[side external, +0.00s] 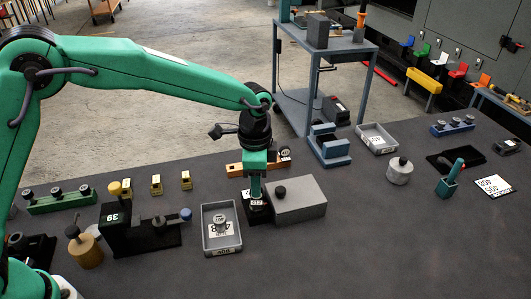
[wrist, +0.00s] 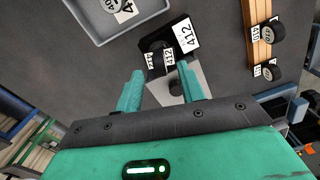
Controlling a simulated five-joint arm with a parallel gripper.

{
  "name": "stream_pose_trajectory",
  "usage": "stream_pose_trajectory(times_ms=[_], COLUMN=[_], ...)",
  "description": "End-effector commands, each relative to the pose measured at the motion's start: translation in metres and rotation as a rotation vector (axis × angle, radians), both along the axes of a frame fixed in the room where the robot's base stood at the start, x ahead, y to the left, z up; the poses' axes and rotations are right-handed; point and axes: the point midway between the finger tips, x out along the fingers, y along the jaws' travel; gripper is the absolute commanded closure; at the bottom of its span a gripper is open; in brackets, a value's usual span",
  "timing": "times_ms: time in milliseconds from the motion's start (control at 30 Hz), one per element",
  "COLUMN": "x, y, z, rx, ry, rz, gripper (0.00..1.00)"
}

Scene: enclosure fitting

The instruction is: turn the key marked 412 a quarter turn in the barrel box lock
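The barrel box lock (side external: 258,212) is a small black block with a white 412 plate, which also shows in the wrist view (wrist: 180,24). A dark key (wrist: 158,46) with white 412 tags stands at the block; how deep it sits in the barrel cannot be told. My gripper (side external: 255,192) points down over the block. In the wrist view its two green fingers (wrist: 160,70) are apart, with the key in line with the gap between them. I see no finger touching the key. In the side view the key is hidden by my gripper.
A grey box (side external: 305,198) with a black knob stands directly right of the lock. A grey tray (side external: 208,248) with a labelled round piece lies to the left. An orange wooden rail (side external: 240,170) with tagged keys lies behind. The front right of the table is clear.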

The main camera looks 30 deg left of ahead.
Motion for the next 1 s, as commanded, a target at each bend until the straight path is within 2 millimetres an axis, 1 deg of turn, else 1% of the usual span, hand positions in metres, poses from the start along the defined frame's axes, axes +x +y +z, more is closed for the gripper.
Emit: stream_pose_trajectory(times_ms=[33,100,300,433,667,700,767,800,900,1000], x=[-0.001,0.0,-0.001,0.0,0.0,0.0,0.0,0.0,0.0,0.0], y=[0.0,0.0,0.0,0.0,0.0,0.0,0.0,0.0,0.0,0.0], z=[-0.007,-0.015,-0.03,-0.034,-0.034,-0.034,-0.034,-0.034,-0.034,-0.034], rx=[0.002,0.001,0.001,0.001,0.0,0.0,0.0,0.0,0.0,0.0], ry=[0.003,0.002,0.002,0.0,0.0,0.0,0.0,0.0,0.0,0.0], rz=[0.0,0.0,0.0,0.0,0.0,0.0,0.0,0.0,0.0,0.0], gripper=[0.61,0.61,0.61,0.61,0.61,0.63,0.75,0.82,1.0,1.0])
